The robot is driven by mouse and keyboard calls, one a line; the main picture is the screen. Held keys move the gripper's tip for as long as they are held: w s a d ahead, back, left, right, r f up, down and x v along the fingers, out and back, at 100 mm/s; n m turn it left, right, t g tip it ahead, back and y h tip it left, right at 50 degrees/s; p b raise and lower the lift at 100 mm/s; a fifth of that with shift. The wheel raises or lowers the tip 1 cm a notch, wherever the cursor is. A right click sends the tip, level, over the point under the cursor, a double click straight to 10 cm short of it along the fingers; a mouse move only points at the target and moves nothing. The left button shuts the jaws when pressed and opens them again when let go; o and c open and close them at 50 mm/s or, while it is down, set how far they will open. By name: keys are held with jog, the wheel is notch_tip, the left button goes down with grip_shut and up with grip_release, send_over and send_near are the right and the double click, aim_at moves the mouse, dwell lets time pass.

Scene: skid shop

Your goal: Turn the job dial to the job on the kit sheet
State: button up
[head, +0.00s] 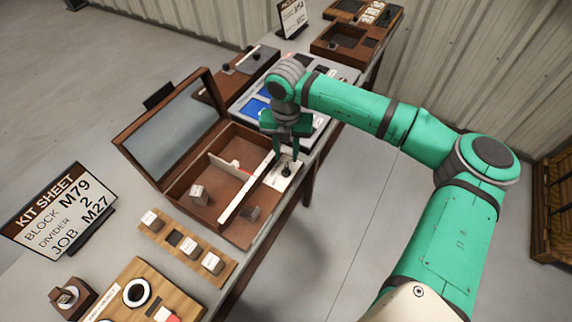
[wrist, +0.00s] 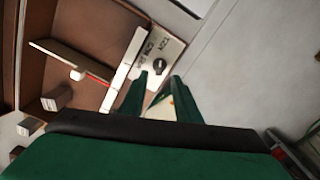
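The kit sheet (head: 62,212) at the left reads block M79, divider 2, job M27. The job dial is a small black knob (head: 287,171) on a pale plate (head: 272,182) at the front edge of the box; the knob also shows in the wrist view (wrist: 159,65). Small labels are printed around the knob, too blurred to read surely, and I cannot tell which one it points to. My gripper (head: 287,156) points down over the dial. In the wrist view its two green fingers (wrist: 160,77) are apart, with the knob showing between and just beyond the tips.
The open wooden box (head: 180,188) has its lid raised, with a divider and blocks inside. A wooden rack with labelled blocks (head: 168,232) stands nearer. Other trays and a sign (head: 292,17) stand farther along the bench.

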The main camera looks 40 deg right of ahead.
aim_at(287, 169)
notch_tip(287, 169, down, 7)
jog(key=shift+w+a+r, duration=0.1)
jog(key=shift+r, duration=0.05)
grip_shut()
